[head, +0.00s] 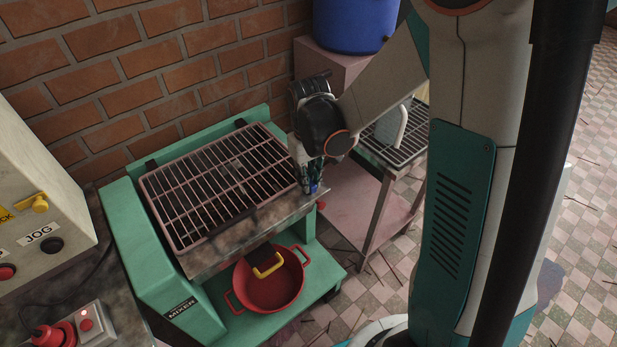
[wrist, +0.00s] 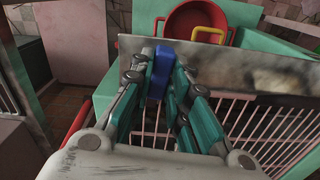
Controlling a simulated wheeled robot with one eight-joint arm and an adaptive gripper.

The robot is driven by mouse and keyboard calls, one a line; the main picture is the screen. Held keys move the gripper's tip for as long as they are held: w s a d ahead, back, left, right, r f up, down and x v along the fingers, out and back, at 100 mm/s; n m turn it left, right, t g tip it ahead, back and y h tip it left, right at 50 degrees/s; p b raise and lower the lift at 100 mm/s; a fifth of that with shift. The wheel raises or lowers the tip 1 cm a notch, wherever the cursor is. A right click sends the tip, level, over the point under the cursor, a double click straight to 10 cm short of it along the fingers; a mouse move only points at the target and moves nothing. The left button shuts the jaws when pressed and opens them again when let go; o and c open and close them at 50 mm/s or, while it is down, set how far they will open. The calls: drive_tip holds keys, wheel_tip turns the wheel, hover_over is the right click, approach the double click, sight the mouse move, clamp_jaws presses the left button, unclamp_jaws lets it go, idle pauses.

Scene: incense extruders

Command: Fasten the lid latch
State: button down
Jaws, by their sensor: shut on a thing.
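The mixer (head: 120,225) is a green machine with a wire grate lid (head: 215,200) lying over its top. The grate also shows in the wrist view (wrist: 265,128). A blue latch (wrist: 157,76) is at the trough's right end, by the grate's corner. My gripper (head: 312,188) reaches down to that corner, and its fingers in the wrist view (wrist: 162,72) are closed around the blue latch. In the head view only a little blue shows between the fingertips. The fingers hide the latch's lower part and whatever it catches on.
A red pot (head: 262,297) sits on the mixer's lower shelf, below a yellow handle (head: 267,265). A control box (head: 35,180) stands at left. A side table with a rack and pale jug (head: 390,130) and a blue drum (head: 350,30) are behind right. A brick wall closes the back.

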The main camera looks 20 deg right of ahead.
drive_tip(key=shift+n, duration=0.8)
drive_tip(key=c, duration=1.5)
unclamp_jaws()
drive_tip(key=shift+r, duration=0.1)
wheel_tip(320, 180, up, 12)
drive_tip(key=shift+f, duration=0.1)
drive_tip(key=shift+s+r+m+t, duration=0.65)
drive_tip(key=shift+s+r+t, duration=0.45)
drive_tip(key=shift+s, duration=1.35)
drive_tip(key=shift+s+r+m+t, duration=0.75)
drive_tip(key=shift+s+t, duration=0.55)
drive_tip(key=shift+s, duration=1.1)
drive_tip(key=shift+s+r+m+t, duration=0.5)
drive_tip(key=shift+s+r+t, duration=0.65)
drive_tip(key=shift+s, duration=1.3)
